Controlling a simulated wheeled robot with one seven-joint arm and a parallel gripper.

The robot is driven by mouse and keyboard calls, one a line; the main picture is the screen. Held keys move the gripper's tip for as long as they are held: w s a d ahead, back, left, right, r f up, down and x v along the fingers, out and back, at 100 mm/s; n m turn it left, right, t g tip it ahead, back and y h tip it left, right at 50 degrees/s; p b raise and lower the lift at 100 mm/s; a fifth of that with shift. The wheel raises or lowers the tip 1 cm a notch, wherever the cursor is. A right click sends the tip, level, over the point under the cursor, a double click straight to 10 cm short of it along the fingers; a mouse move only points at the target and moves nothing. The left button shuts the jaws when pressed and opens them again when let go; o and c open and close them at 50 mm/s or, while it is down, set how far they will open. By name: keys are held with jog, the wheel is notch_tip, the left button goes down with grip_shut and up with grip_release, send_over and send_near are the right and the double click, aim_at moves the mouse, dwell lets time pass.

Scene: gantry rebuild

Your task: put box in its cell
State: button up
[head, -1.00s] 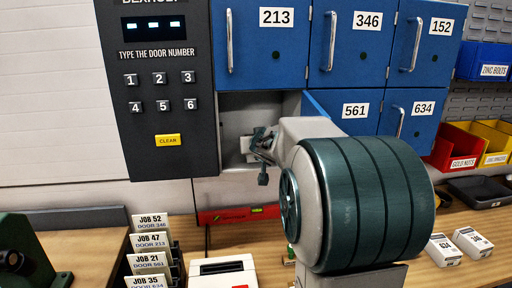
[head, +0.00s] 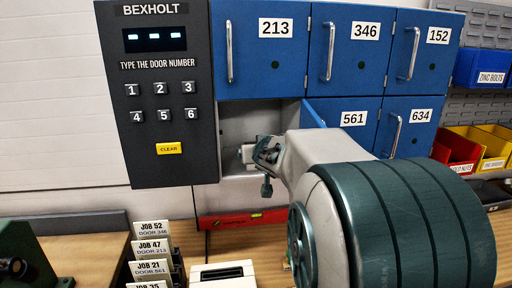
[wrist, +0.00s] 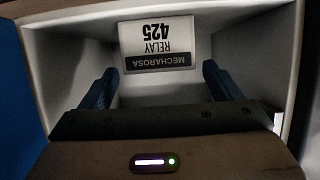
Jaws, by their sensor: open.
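The box (wrist: 158,42), a pale block with a dark band and the words "MECHAROSA RELAY 425" upside down in the wrist view, is inside the open cell (wrist: 75,45). In the head view this cell (head: 235,112) is at the lower left of the blue locker, below door 213. My gripper (wrist: 160,74) is open at the cell, its two blue fingers apart with the box beyond and between them. A gap seems to show between fingertips and box; contact cannot be told. In the head view my gripper (head: 266,154) is at the cell's mouth, partly hidden by my arm.
The cell's blue door (head: 313,114) stands open on the right. Closed doors 213 (head: 262,60), 346, 152, 561 and 634 surround it. A dark keypad panel (head: 160,90) is on the left. Job cards (head: 150,247) and a white device (head: 223,275) stand on the bench below.

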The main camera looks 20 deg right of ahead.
jog(key=p+v, duration=0.2)
jog(key=v, duration=0.4)
jog(key=s+a+f+n+g+y, duration=0.1)
jog(key=s+a+f+g, duration=0.3)
jog(key=s, duration=0.7)
jog(key=s+a+f+n+g+y, duration=0.2)
jog(key=s+a+f+g, duration=0.2)
jog(key=s+a+f, duration=0.4)
jog(key=s+a, duration=0.3)
jog(key=s, duration=0.1)
jog(key=shift+g+y, duration=0.4)
jog(key=shift+s+a, duration=0.1)
jog(key=shift+s, duration=0.05)
